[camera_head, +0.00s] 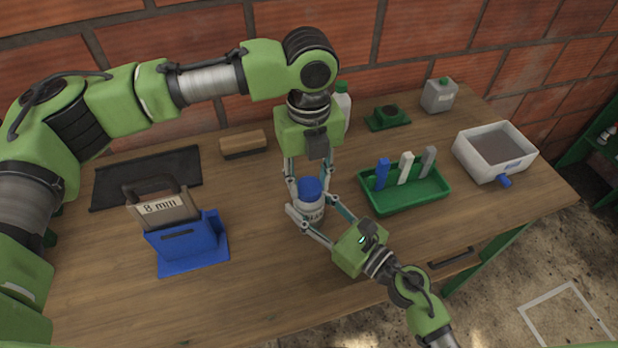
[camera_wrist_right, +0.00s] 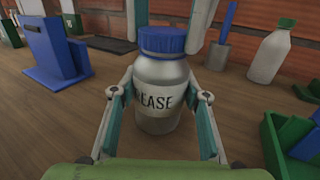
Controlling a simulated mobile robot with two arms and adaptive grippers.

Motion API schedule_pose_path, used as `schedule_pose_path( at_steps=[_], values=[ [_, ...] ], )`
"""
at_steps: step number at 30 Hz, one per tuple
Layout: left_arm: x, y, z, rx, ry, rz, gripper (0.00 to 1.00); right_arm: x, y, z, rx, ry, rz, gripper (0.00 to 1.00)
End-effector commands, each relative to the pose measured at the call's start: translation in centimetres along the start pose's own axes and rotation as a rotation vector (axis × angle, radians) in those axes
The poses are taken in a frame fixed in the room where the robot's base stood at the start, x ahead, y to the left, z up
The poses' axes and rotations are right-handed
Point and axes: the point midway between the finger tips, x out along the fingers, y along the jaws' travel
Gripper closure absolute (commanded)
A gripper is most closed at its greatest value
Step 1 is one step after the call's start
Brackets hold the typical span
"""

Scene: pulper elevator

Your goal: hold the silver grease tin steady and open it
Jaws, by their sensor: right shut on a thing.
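The grease tin stands upright on the wooden table as a silver-grey jar (camera_head: 309,211) with a blue lid (camera_head: 310,188). My right gripper (camera_head: 307,217) is shut on the jar's body, one finger on each side. My left gripper (camera_head: 310,182) points down from above, its fingers open on either side of the lid. Whether either left fingertip touches the lid is hard to tell.
A blue stand with an "8 mm" plate (camera_head: 163,207) is at left. A green tray (camera_head: 405,208) with upright handles is close at right. A white bin (camera_head: 470,159), grey canister (camera_head: 438,95), brush (camera_head: 243,144) and white bottle (camera_head: 343,106) stand farther back.

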Motion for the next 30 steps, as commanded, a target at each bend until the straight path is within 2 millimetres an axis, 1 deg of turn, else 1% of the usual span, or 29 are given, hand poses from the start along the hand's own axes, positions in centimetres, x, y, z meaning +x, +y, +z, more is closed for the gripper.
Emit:
schedule_pose_path(
  at_steps=[5,8,11,30],
  values=[
    [-0.01,-0.02,-0.01,-0.015,0.0,0.0,0.92,0.0,0.0,0.02,0.0,0.0,0.0,1.0],
    [0.0,-0.06,-0.06,-0.096,0.002,-0.002,0.92,0.0,0.0,0.02,0.0,0.0,0.0,1.0],
    [0.0,-0.05,-0.08,-0.255,0.003,-0.001,0.92,0.0,0.0,0.02,0.0,0.0,0.0,1.0],
    [-0.11,-0.07,-0.08,-1.465,0.003,0.0,0.92,0.01,0.02,0.02,0.0,0.0,0.0,1.0]
  ],
)
